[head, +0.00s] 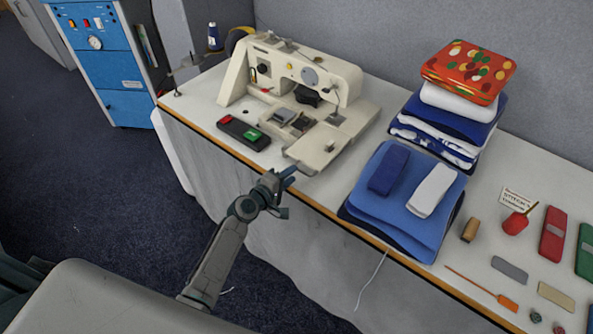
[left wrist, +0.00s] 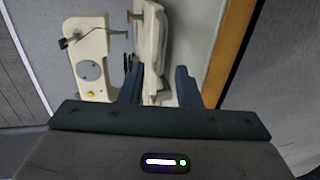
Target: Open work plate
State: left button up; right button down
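The cream sewing machine (head: 290,72) stands on the table near its front edge. Its flat cream work plate (head: 312,150), with a small knob on top, sits at the front of the machine bed. Beside it, metal parts (head: 284,116) show in the bed; I cannot tell how far the plate stands open. My left gripper (head: 287,191) is just in front of the table edge, close to the plate and apart from it. In the left wrist view the blue fingers (left wrist: 157,82) are spread with nothing between them, and the machine (left wrist: 90,60) lies beyond. My right gripper is not in view.
A black control box (head: 243,133) with red and green buttons lies left of the plate. Folded blue cloths (head: 405,215) and a fabric stack (head: 445,115) stand to the right. The table's wooden edge (head: 215,139) runs between my arm and the machine.

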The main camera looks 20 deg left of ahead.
pick_arm(q)
jog(key=shift+x, duration=1.75)
grip_shut()
